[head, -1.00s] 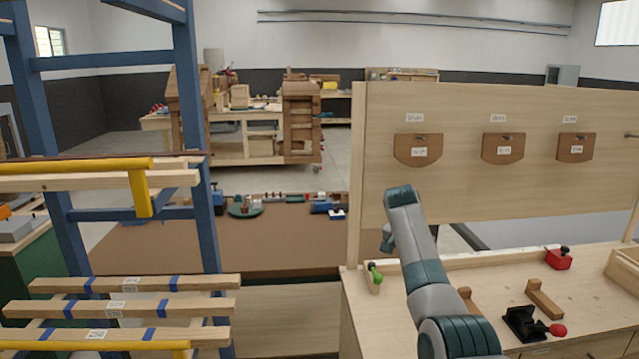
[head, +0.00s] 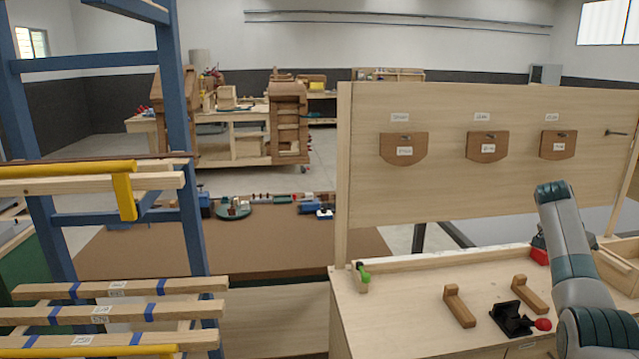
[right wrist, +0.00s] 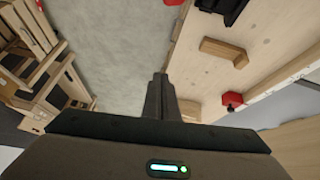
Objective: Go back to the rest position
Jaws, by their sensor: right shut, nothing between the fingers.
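My right arm (head: 568,245) rises from the lower right of the head view, over the right end of the wooden workbench (head: 400,315). Its gripper cannot be made out there. In the right wrist view my right gripper (right wrist: 161,78) is shut with nothing between its fingers. It hangs clear above the grey floor (right wrist: 125,45), beside the bench edge. My left arm and gripper are in neither view.
On the bench are wooden brackets (head: 459,306), a black fixture (head: 511,319) and a green-handled clamp (head: 362,276). An upright board (head: 450,200) with brown pockets stands behind. A blue rack (head: 184,130) holding wooden bars (head: 120,288) is at left.

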